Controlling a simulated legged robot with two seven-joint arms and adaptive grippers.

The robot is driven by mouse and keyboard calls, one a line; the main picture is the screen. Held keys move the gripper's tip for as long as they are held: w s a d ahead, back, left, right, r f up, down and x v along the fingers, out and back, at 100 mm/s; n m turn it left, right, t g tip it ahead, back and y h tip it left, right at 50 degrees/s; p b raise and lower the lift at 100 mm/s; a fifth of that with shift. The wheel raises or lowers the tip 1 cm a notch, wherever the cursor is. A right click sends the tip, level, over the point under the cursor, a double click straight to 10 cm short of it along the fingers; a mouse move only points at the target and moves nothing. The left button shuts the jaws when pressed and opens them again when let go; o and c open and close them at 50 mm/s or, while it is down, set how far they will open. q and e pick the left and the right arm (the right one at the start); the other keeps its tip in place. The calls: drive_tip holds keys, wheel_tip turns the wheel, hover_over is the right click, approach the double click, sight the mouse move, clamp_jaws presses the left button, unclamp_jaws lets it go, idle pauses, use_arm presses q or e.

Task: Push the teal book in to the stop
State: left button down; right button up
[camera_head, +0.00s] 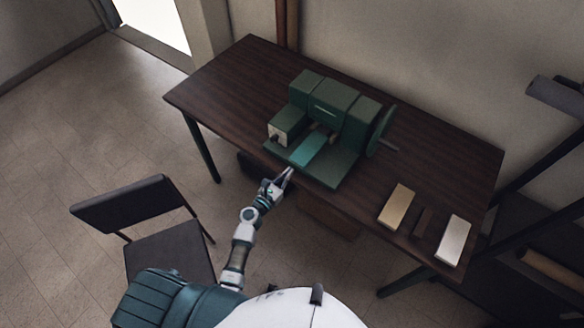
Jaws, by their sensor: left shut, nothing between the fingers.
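The teal book (308,149) lies flat on the base of a dark green machine (324,107), its far end close to the machine's upright body. My left gripper (288,172) is shut and empty, with its fingertips close to the book's near end at the front of the machine base. I cannot tell whether the fingertips touch the book. The stop is not clearly visible. My right gripper is not in the picture.
The machine stands on a dark wooden table (228,83) and has a handwheel (381,131) on its right. A tan block (396,207), a thin dark brown block (422,222) and a white block (454,240) lie at the table's right. A black chair (133,211) stands at the left.

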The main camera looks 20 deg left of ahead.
sight(308, 149)
use_arm(q)
drive_tip(key=shift+x, duration=1.25)
drive_tip(key=shift+w, duration=0.1)
drive_tip(key=shift+d, duration=0.25)
drive_tip(key=b+x, duration=0.1)
drive_tip(key=x, duration=0.4)
drive_tip(key=b+x, duration=0.1)
drive_tip(key=x, duration=0.4)
drive_tip(key=shift+w+a+f+b, duration=0.15)
drive_tip(key=shift+a+f+b, duration=0.05)
drive_tip(key=shift+b, duration=0.2)
drive_tip(key=shift+w+d+r, duration=0.1)
drive_tip(key=shift+w, duration=0.1)
drive_tip(key=shift+d+r, duration=0.1)
drive_tip(key=shift+s, duration=0.1)
